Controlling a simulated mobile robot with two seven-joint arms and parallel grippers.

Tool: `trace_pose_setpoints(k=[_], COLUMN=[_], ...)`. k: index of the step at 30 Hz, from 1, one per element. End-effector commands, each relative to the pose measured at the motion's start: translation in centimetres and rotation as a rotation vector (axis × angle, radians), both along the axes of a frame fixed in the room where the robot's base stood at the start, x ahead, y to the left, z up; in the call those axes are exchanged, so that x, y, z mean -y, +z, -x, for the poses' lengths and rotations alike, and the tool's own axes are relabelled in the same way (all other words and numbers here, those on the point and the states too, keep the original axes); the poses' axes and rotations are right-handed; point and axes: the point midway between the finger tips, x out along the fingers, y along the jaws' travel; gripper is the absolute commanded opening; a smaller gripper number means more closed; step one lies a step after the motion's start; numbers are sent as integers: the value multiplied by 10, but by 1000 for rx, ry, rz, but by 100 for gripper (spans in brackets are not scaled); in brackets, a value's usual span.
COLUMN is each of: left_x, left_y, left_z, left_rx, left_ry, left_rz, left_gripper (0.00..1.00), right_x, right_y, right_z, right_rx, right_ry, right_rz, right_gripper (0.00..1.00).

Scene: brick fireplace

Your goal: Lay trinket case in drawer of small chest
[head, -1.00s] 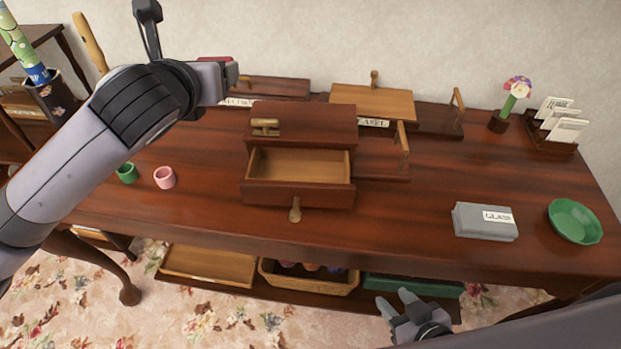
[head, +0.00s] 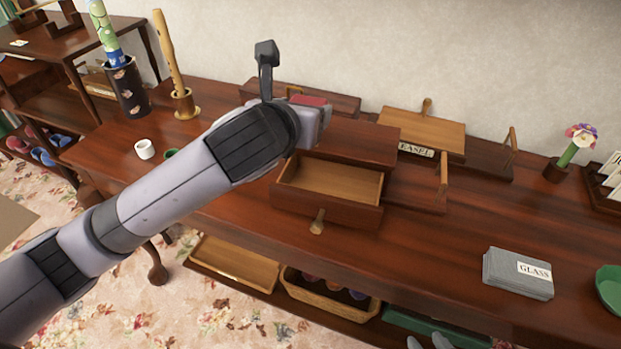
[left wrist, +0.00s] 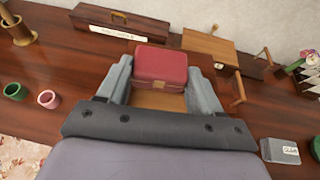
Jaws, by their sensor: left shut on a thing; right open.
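The trinket case is a small red box (left wrist: 160,66) with a brass clasp, seen between the fingers of my left gripper (left wrist: 158,82) in the left wrist view. In the head view only a red sliver of the case (head: 309,101) shows above that gripper (head: 305,122). The gripper is shut on the case, held above the small chest (head: 358,142). The chest's drawer (head: 335,182) is pulled out and looks empty; my left arm covers the chest's left part. Only the fingertips of my open right gripper (head: 428,343) show at the bottom edge.
An easel-labelled box (head: 420,133) and upright wooden pegs stand right of the chest. A grey box marked glass (head: 518,273) and a green bowl (head: 608,288) are at the right. Small cups, including a white one (head: 145,149), stand left. The tabletop before the grey box is clear.

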Motion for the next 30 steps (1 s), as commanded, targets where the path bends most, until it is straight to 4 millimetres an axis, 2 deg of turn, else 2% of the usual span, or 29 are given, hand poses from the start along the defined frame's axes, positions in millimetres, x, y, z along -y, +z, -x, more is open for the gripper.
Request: trace_pose_setpoints(k=[1, 3, 9, 17, 24, 30], left_x=[0, 0, 0, 0, 0, 0], left_y=[-18, -38, -81, -102, -137, -139], left_z=[0, 1, 0, 0, 0, 0], left_rx=[-7, -7, -2, 1, -2, 3], left_ry=[1, 1, 0, 1, 1, -1], left_rz=[-1, -2, 0, 0, -1, 1], left_gripper=[35, 35, 35, 35, 35, 35], right_x=[0, 0, 0, 0, 0, 0], right_y=[-3, -6, -12, -14, -21, -21], right_z=[0, 0, 0, 0, 0, 0], right_rx=[0, 0, 0, 0, 0, 0], right_ry=[0, 0, 0, 0, 0, 0], right_rz=[0, 0, 0, 0, 0, 0], right_gripper=[43, 43, 43, 43, 43, 43])
